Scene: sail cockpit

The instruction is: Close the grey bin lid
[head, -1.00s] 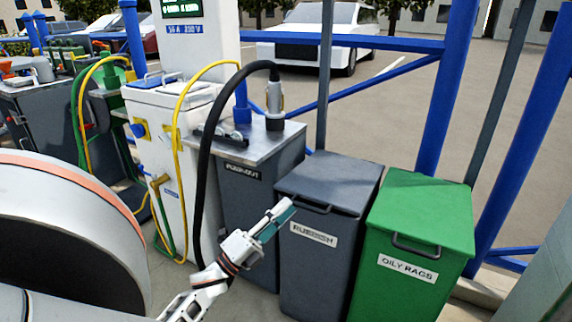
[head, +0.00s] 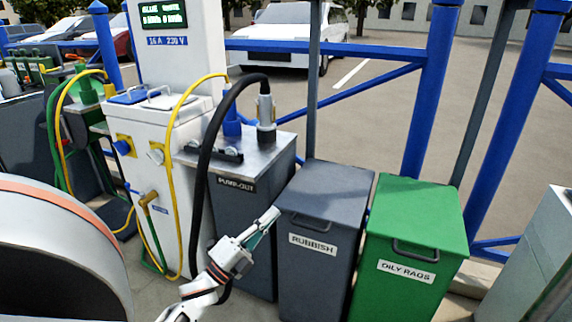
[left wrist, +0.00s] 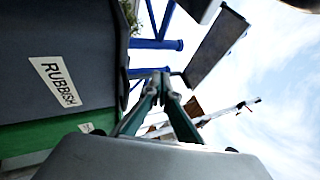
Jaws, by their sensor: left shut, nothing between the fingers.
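The grey bin (head: 318,255), labelled RUBBISH, stands between the pump-out cabinet and the green bin. Its grey lid (head: 325,188) lies flat on top and looks closed, with a bar handle below its front edge. My left gripper (head: 274,214) is shut and empty. Its fingertips appear beside the bin's upper left front edge, a little below the lid; I cannot tell whether they touch. In the left wrist view the shut fingers (left wrist: 161,82) point away from the camera, and the bin's labelled front (left wrist: 55,45) fills the upper left. My right gripper is not in view.
The green OILY RAGS bin (head: 415,230) stands right of the grey bin. The pump-out cabinet (head: 235,215) with its black hose (head: 203,165) is on the left, near my left arm. A white power post (head: 160,130) with yellow cable stands further left. Blue railings run behind.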

